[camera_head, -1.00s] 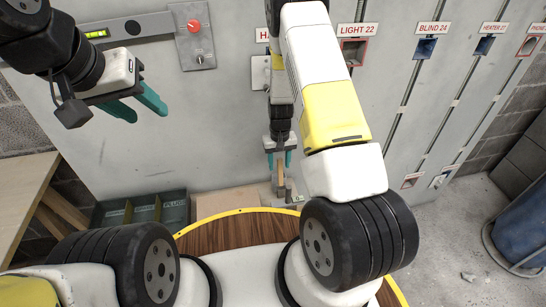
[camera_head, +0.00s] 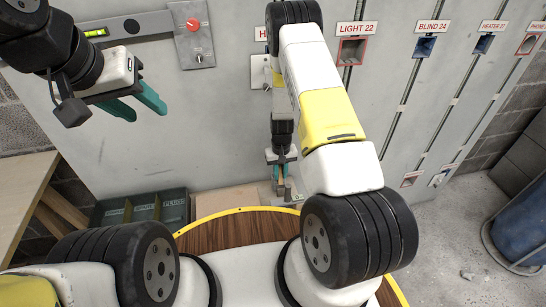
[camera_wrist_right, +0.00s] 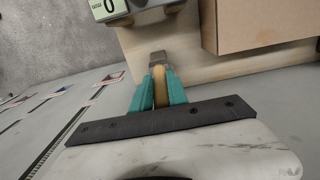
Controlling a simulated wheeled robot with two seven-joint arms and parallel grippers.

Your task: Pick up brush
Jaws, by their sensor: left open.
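The brush (camera_wrist_right: 160,88) has a wooden handle and a grey metal band at its far end in the right wrist view. In the head view only a small part of the brush (camera_head: 281,186) shows below my right gripper (camera_head: 281,172). In the right wrist view the teal fingers of my right gripper (camera_wrist_right: 159,74) lie against both sides of the handle. My left gripper (camera_head: 138,103) is open and empty at the upper left, in front of the grey panel and far from the brush. The bristles cannot be made out.
A cardboard box (camera_head: 227,202) is left of the brush, and a dark divided bin (camera_head: 145,207) further left. A grey box with a green label (camera_wrist_right: 110,9) is close to the brush. A round wooden top with a yellow edge (camera_head: 238,230) is in front. A grey panel (camera_head: 150,140) stands behind.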

